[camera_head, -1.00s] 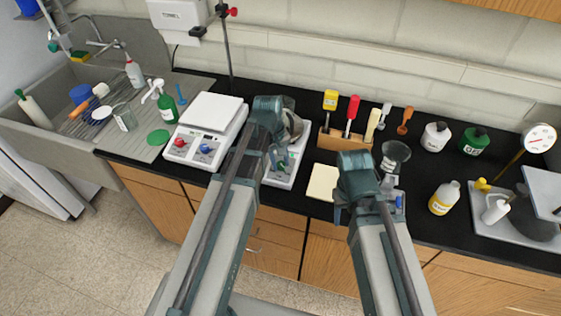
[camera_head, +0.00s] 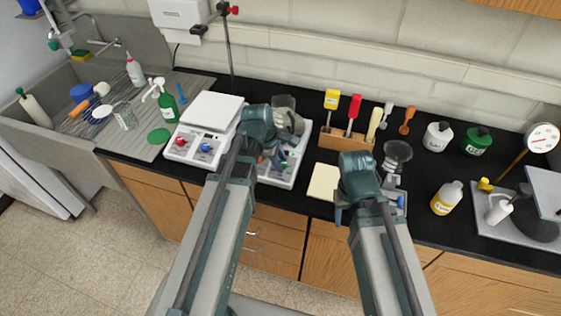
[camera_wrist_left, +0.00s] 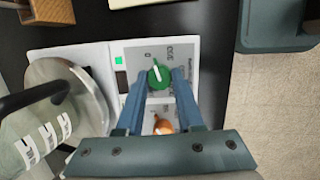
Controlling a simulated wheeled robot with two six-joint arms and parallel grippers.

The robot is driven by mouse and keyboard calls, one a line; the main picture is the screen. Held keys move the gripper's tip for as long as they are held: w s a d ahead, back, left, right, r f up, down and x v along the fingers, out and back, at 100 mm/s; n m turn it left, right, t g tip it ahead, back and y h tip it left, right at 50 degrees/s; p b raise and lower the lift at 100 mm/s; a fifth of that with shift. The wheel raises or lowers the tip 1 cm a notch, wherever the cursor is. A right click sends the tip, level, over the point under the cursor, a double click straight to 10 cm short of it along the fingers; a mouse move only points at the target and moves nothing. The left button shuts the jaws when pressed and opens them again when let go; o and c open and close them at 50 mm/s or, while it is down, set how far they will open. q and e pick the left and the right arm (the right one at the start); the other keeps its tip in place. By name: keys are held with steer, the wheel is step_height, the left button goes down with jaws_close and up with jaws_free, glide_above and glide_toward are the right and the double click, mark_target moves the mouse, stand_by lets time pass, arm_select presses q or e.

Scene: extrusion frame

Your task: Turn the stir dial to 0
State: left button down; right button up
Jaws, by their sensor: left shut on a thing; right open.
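A white hotplate unit (camera_head: 303,135) stands mid-counter, partly behind my left arm. In the left wrist view its panel carries a green dial (camera_wrist_left: 159,77) with a white pointer line, and an orange dial (camera_wrist_left: 163,126) nearer the palm. The pointer is slightly tilted toward the printed 0 side; the other panel lettering is too small to read surely, so I cannot tell which dial is labelled stir. My left gripper (camera_wrist_left: 159,80) is shut on the green dial, one finger on each side. It shows in the head view (camera_head: 272,160). My right gripper (camera_head: 360,203) is open and empty above the counter.
A glass beaker (camera_wrist_left: 48,130) with a black handle stands on the hotplate beside my left gripper. Another white unit (camera_head: 212,112) with red and blue knobs stands to the left. A yellow pad (camera_head: 324,181) and a wooden tool rack (camera_head: 345,141) are to the right.

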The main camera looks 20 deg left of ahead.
arm_select(q)
steer(key=shift+s+n+t, duration=0.1)
steer(key=shift+n+t, duration=0.2)
steer(key=shift+n, duration=1.2)
steer(key=c, duration=0.5)
jaws_free()
steer(key=shift+c, duration=0.2)
steer(key=p+v, duration=1.2)
steer(key=v, duration=0.1)
steer(key=shift+r+p, duration=0.35)
steer(key=shift+p, duration=0.05)
